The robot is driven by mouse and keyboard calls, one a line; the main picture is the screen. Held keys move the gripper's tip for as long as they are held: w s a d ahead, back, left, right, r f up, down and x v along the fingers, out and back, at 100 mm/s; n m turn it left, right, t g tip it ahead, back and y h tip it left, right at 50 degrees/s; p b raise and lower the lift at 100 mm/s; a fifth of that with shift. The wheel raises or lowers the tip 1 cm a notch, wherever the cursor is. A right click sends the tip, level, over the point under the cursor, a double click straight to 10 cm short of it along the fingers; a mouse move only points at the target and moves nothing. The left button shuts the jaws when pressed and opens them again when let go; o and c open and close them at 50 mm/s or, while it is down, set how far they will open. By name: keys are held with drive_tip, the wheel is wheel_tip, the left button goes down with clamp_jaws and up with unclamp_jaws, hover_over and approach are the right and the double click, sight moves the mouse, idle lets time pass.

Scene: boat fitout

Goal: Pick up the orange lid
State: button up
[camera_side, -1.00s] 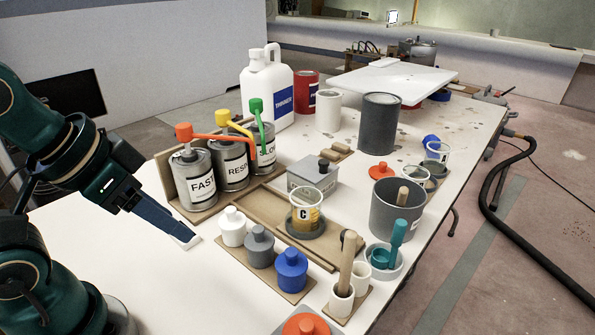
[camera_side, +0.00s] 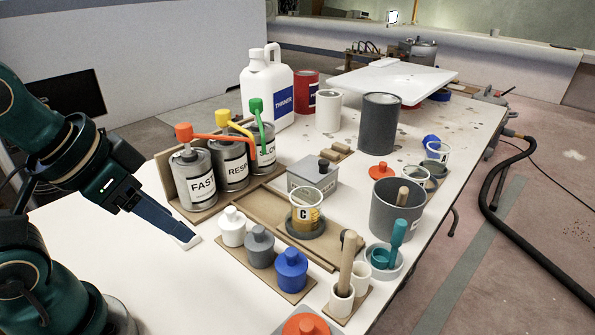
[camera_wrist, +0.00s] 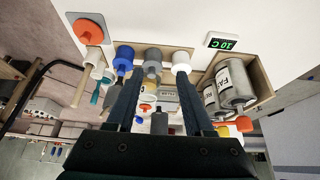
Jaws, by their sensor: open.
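Two orange lids show in the side view. One orange lid (camera_side: 381,171) with a small knob lies beyond the work tray, by the grey bucket (camera_side: 396,214). Another orange round piece (camera_side: 305,325) with a knob is at the bottom edge, partly cut off; it seems to be the orange disc (camera_wrist: 88,31) at the upper left of the wrist view. A small orange shape (camera_wrist: 146,107) also shows between my fingers, farther off. My gripper (camera_side: 184,238) is open and empty, low over the table's left part, apart from both; its two fingers (camera_wrist: 158,78) show spread in the wrist view.
White (camera_side: 232,227), grey (camera_side: 259,246) and blue (camera_side: 291,270) capped jars stand right of my gripper. Labelled cans (camera_side: 197,180) with coloured pump heads stand behind. A pot with a wooden stick (camera_side: 347,262) stands near the front orange piece. The table's front left is clear.

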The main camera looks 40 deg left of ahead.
drive_tip(key=o, duration=0.8)
drive_tip(key=shift+c, duration=0.2)
drive_tip(key=m+g, duration=0.4)
drive_tip(key=m, duration=2.9)
hover_over(306, 324)
drive_tip(key=f, duration=0.9)
drive_tip(key=shift+s+f, duration=0.1)
drive_tip(key=shift+s, duration=0.2)
drive_tip(key=shift+d+f+m, duration=0.1)
drive_tip(key=shift+f+m, duration=0.1)
drive_tip(key=shift+m, duration=0.1)
drive_tip(key=shift+f, duration=0.3)
drive_tip(key=shift+w+f, duration=0.15)
drive_tip(key=shift+f, duration=1)
drive_tip(key=shift+w+f, duration=0.15)
drive_tip(key=shift+f, duration=0.95)
